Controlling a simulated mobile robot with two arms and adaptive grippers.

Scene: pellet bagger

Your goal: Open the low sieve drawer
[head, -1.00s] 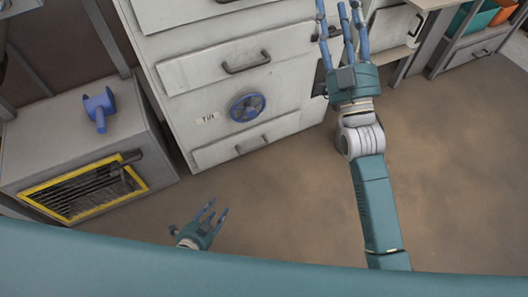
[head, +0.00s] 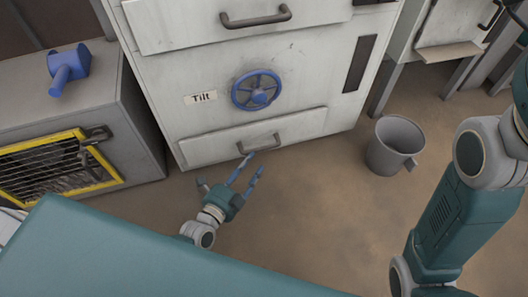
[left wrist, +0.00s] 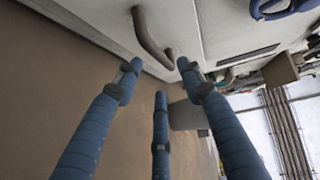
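The low sieve drawer (head: 210,150) is the white panel at the bottom of the machine, and its front looks flush with the body. Its dark bar handle (head: 258,143) sits at the middle of the panel. My left gripper (head: 236,172) is in front of and just below the handle, fingers spread and pointing at it. In the left wrist view the handle (left wrist: 150,38) lies just beyond the open, empty fingertips (left wrist: 160,75); I cannot tell whether one touches it. My right arm is at the right edge, its fingers out of the picture.
A blue handwheel (head: 257,90) beside a "Tilt" label (head: 201,97) is above the drawer. A higher drawer has a handle (head: 256,17). A grey bucket (head: 396,146) stands on the floor to the right. A yellow-framed grille box (head: 100,165) stands left. The floor before the drawer is clear.

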